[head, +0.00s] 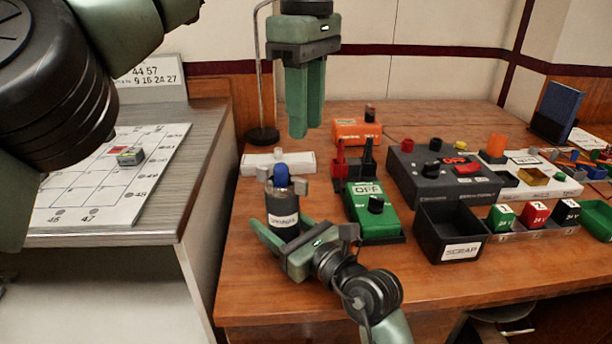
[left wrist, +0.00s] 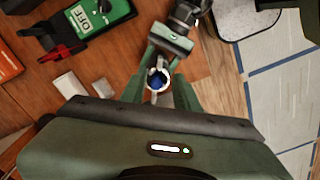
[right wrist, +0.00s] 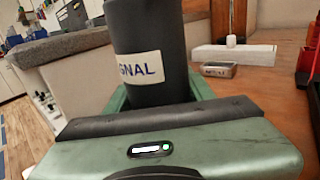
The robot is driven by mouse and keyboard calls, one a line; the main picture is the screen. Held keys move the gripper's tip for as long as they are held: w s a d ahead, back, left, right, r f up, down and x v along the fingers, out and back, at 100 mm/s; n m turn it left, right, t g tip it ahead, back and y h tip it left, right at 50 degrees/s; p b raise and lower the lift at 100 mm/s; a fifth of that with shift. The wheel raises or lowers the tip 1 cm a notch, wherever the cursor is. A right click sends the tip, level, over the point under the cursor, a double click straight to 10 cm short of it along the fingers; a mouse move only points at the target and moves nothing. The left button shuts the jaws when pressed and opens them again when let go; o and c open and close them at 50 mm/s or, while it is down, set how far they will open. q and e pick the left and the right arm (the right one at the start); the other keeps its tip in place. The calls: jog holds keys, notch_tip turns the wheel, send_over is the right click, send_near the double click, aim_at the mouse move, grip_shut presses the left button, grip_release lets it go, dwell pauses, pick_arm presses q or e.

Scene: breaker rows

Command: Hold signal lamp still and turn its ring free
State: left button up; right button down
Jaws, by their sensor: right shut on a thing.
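The signal lamp (head: 283,208) is a dark upright cylinder with a white label, partly readable as "GNAL" in the right wrist view (right wrist: 140,66). It has a blue top (head: 281,174) and a grey metal ring (head: 299,186) with lugs around it. In the left wrist view the blue top (left wrist: 157,82) shows inside the pale ring. My right gripper (head: 280,240) is shut on the lamp body, low down. The lamp's foot is hidden. My left gripper (head: 304,132) points down above and slightly right of the lamp, open and empty, apart from the ring.
A green OFF box (head: 372,222), a SCRAP bin (head: 450,235) and a grey switch box (head: 440,180) stand right of the lamp. A white block (head: 270,160) and a stand (head: 263,135) are behind it. The table front is clear.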

aim_at(306, 180)
pick_arm(q)
notch_tip(306, 180, down, 11)
jog(key=shift+r, duration=0.2)
grip_shut()
